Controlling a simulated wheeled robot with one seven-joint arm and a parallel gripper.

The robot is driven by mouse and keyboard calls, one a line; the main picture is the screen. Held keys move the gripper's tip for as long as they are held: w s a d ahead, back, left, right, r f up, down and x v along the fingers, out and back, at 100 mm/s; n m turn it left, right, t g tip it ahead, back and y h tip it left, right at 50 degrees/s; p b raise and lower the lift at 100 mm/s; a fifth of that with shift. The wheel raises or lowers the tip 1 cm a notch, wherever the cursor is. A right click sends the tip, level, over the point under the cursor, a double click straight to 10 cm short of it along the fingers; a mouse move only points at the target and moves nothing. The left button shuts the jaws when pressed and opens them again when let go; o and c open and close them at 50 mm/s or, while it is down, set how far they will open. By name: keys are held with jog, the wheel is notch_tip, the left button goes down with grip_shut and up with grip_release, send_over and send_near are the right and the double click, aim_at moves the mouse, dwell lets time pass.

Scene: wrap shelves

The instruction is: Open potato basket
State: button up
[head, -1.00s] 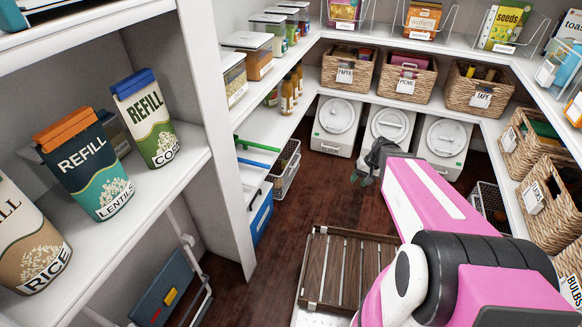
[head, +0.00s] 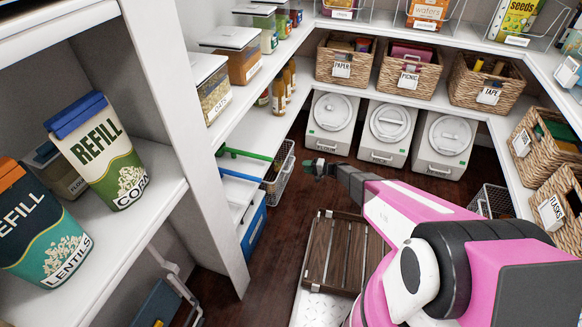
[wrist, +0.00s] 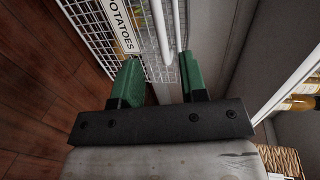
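The potato basket is a wire basket (head: 279,172) under the left shelf, beyond the green and blue handles in the head view. In the wrist view its white wire mesh (wrist: 92,22) and a label reading POTATOES (wrist: 118,25) show just ahead of my gripper. My gripper (wrist: 158,82) is open, with its two green fingers apart. White bars run ahead of the gap between them; I cannot tell whether the fingers touch one. In the head view my gripper (head: 319,168) is small and dark, just right of the basket.
White lidded bins (head: 389,133) stand on the floor at the back. A blue container (head: 252,225) is under the left shelf, near a white upright panel (head: 205,170). Dark wooden floor is clear between.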

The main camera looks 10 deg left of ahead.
aim_at(291, 165)
jog(key=x, duration=0.9)
jog(key=shift+s+a, duration=0.1)
jog(key=shift+a, duration=0.05)
